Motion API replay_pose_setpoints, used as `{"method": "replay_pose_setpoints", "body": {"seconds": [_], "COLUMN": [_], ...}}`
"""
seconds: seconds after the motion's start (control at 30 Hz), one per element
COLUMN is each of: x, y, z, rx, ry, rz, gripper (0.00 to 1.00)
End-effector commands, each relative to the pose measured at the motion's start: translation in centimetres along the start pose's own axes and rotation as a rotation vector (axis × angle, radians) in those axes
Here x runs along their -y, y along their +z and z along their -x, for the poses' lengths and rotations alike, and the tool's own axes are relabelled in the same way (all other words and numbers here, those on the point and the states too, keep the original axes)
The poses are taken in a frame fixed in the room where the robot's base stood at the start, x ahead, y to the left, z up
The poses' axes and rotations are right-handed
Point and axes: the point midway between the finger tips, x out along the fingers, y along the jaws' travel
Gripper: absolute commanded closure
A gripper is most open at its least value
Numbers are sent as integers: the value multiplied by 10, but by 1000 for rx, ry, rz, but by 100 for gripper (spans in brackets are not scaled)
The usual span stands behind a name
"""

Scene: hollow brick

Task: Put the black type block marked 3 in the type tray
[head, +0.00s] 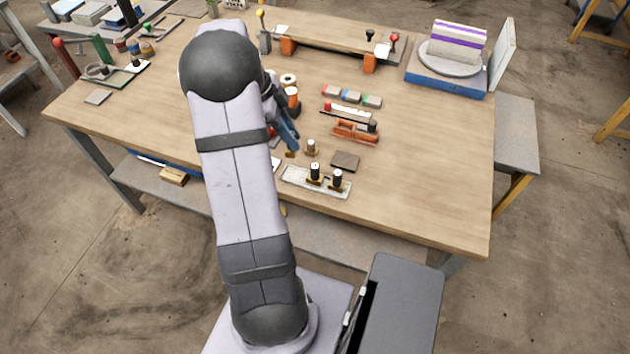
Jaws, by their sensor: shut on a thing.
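The type tray (295,175) is a pale, shallow, long tray near the front edge of the table. Two black blocks with pale tops and brass-coloured feet, one at the middle (315,172) and one at the right (337,179), stand upright in it. Its left end looks bare. My gripper (290,147) is just behind and left of the tray, partly hidden by my arm. It is shut on a small block (291,154), of which only a brass-coloured part shows. No number can be read on any block. A tan block (311,147) stands on the table behind the tray.
A dark flat square (345,160) lies right of the tan block. An orange tool (355,132), a pale bar (347,112) and several coloured-end blocks (351,97) lie behind. An orange-and-black object (292,100) stands near my gripper. The table's right front is clear.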

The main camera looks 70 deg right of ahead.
Motion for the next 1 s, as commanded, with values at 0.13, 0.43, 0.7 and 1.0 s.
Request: {"method": "replay_pose_setpoints", "body": {"seconds": [0.13,0.43,0.7,1.0], "x": [0,-1,-1,0], "y": [-1,2,17,24], "z": [0,-5,-40,-58], "rx": [1,1,2,3], "ry": [45,63,65,60], "rz": [-111,-151,-147,-148], "gripper": [100,100,100,100]}}
